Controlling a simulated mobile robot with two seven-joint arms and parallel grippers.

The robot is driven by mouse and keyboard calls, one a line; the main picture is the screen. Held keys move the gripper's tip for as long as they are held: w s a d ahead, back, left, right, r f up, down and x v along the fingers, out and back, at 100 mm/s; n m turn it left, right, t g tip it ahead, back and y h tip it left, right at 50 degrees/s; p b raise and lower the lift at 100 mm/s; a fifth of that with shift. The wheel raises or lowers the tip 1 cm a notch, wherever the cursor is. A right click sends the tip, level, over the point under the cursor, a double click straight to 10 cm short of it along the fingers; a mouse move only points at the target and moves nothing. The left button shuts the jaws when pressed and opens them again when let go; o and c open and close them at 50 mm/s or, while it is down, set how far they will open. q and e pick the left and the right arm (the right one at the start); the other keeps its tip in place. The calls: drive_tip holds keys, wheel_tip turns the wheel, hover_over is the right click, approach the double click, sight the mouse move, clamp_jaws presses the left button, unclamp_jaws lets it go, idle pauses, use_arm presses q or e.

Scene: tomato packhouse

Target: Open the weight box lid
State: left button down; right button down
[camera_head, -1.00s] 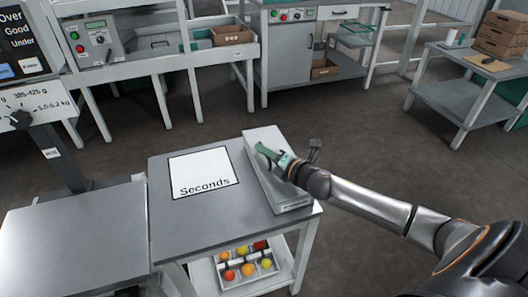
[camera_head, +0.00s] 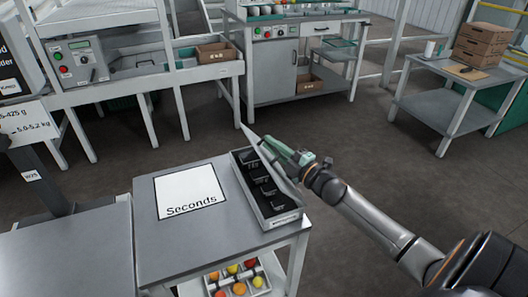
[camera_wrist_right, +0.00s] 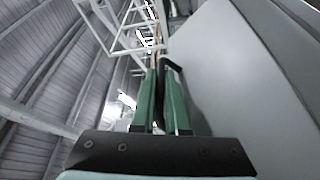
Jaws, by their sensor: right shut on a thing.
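The weight box (camera_head: 283,218) stands at the right end of the grey table. Its grey lid (camera_head: 262,155) is swung up and tilted, and several black weights (camera_head: 264,189) show in the tray. My right gripper (camera_head: 278,147), with green fingers, is at the raised lid and shut on its handle. In the right wrist view the dark handle (camera_wrist_right: 171,66) is between the fingers (camera_wrist_right: 160,95), beside the broad grey face of the lid (camera_wrist_right: 235,80). My left gripper is not in view.
A white "Seconds" sheet (camera_head: 188,190) lies on the table (camera_head: 190,250), left of the box. A crate of tomatoes (camera_head: 240,280) sits on the shelf below. A scale post (camera_head: 45,185) stands at left. Benches are at the back, with open floor between.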

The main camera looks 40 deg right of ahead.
drive_tip(key=s+d+m+t+h, duration=0.1)
drive_tip(key=d+m+t+h, duration=0.1)
drive_tip(key=d+m, duration=0.5)
drive_tip(key=shift+s+f+m+t+h+b, duration=0.3)
drive_tip(key=shift+m+t+h+b, duration=0.15)
drive_tip(key=shift+m, duration=0.85)
drive_tip(key=c, duration=1.2)
unclamp_jaws()
drive_tip(key=shift+s, duration=0.1)
drive_tip(key=p+v, duration=0.1)
drive_tip(key=v, duration=1.1)
drive_tip(key=shift+s, duration=0.2)
